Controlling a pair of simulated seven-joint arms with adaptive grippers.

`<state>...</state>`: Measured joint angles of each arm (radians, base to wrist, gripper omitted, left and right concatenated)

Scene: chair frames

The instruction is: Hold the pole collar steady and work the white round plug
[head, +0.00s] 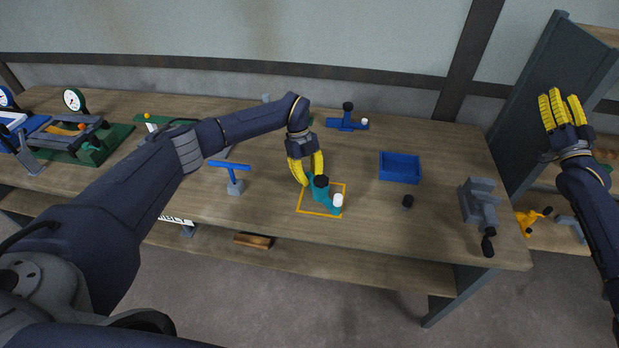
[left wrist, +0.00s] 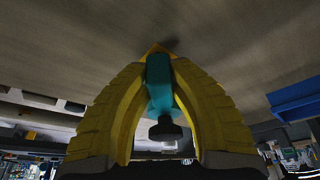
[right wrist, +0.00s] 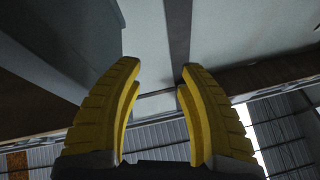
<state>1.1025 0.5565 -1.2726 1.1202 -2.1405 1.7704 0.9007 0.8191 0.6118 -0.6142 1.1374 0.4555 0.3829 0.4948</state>
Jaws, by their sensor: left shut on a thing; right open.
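The teal pole collar (head: 323,195) stands inside a yellow square outline on the bench, with a black knob (head: 321,181) on it. The white round plug (head: 338,200) sits at its right front end. My left gripper (head: 306,178) is shut on the collar at its back left end. In the left wrist view the teal collar (left wrist: 159,85) lies between the yellow fingers, with the black knob below; the plug is not clearly seen there. My right gripper (head: 561,104) is raised at the far right, away from the collar. It is open and empty in the right wrist view (right wrist: 158,85).
A blue tray (head: 400,168) and a small black cylinder (head: 408,201) are right of the collar. A grey vise (head: 479,205) stands at the right bench edge. A blue T-shaped part (head: 232,172) stands left. A blue fixture (head: 347,122) stands behind. Bench in front is clear.

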